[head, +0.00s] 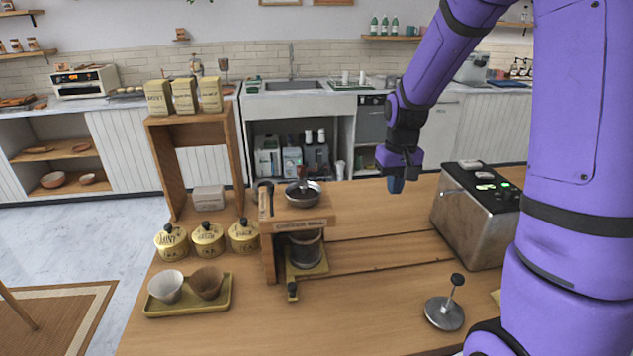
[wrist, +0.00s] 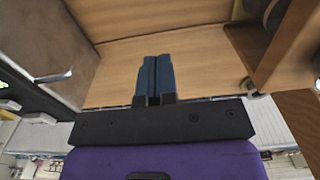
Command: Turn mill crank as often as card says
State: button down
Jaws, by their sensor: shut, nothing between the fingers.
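The coffee mill (head: 303,225) stands on the wooden counter, with a metal bowl (head: 304,193) on top and a glass jar (head: 305,250) below. A dark bar with a knob, which looks like the crank (head: 270,198), lies at the left of its top. My gripper (head: 396,185) is above the counter, to the right of the mill and apart from it. In the wrist view the blue fingers (wrist: 152,78) are together and empty. I cannot make out a card with a readable number.
A steel machine (head: 470,215) stands at the right, and a tamper (head: 445,312) in front of it. Several yellow tins (head: 207,240) and a tray (head: 190,308) with two cups are left of the mill. A wooden shelf (head: 236,150) rises behind the tins. The counter between mill and machine is clear.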

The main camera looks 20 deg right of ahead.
jog(key=shift+a, duration=0.1)
jog(key=shift+w+a+r, duration=0.35)
jog(key=shift+a+r, duration=0.15)
jog(key=shift+a, duration=2.95)
jog(key=shift+w+a+r, duration=0.4)
jog(key=shift+a+r, duration=0.1)
jog(key=shift+a, duration=3)
jog(key=shift+w+a+r, duration=0.35)
jog(key=shift+a+r, duration=0.15)
jog(key=shift+a, duration=2.95)
jog(key=shift+a, duration=0.1)
jog(key=shift+w+a, duration=0.25)
jog(key=shift+a, duration=0.35)
jog(key=shift+w+a, duration=0.6)
jog(key=shift+a, duration=0.05)
